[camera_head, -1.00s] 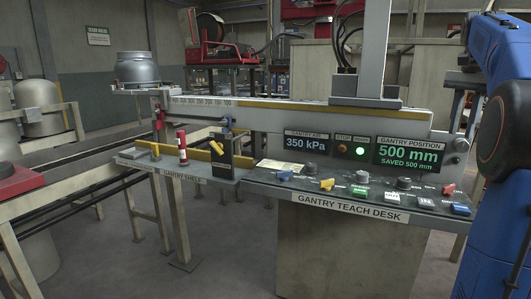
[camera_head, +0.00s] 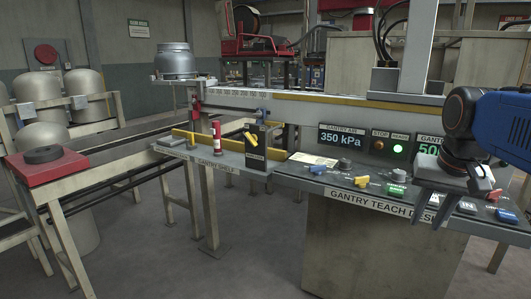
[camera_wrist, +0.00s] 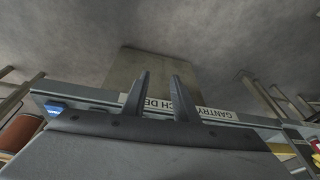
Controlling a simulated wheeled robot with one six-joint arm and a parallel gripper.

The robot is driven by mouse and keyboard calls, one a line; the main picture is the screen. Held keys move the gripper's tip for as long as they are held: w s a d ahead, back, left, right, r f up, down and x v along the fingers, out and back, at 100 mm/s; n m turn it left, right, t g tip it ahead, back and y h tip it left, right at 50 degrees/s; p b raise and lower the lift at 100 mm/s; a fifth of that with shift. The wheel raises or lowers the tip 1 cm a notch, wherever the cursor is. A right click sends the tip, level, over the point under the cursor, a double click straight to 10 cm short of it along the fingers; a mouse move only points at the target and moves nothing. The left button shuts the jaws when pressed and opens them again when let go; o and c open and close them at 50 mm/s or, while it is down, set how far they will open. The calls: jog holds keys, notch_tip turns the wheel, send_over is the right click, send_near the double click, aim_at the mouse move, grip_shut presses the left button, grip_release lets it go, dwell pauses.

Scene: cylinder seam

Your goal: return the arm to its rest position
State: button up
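My arm (camera_head: 500,122), blue with a dark wrist, reaches in from the right edge of the head view. My gripper (camera_head: 430,219) hangs fingers-down over the right part of the gantry teach desk (camera_head: 368,202), in front of its panel. The two dark fingers stand apart with nothing between them in the wrist view (camera_wrist: 162,78). The desk's front label shows upside down behind the fingers there. The gripper hides part of the desk's right-hand controls and of the gantry position display (camera_head: 428,150).
The gantry shelf (camera_head: 226,158), with a red cylinder (camera_head: 217,138) and a black holder (camera_head: 256,146), joins the desk on the left. A grey vessel (camera_head: 174,60) stands behind it. A red stand (camera_head: 47,165) with a dark ring is far left. The floor in front is clear.

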jog(key=s+a+f+n, duration=0.2)
jog(key=s+a+f, duration=0.1)
jog(key=s+f, duration=0.2)
jog(key=s+a+f+n+t, duration=0.1)
jog(key=s+a+f+n, duration=0.2)
jog(key=f, duration=0.7)
jog(key=shift+s+a+t+y, duration=0.35)
jog(key=shift+s+a, duration=0.25)
jog(key=shift+s, duration=0.55)
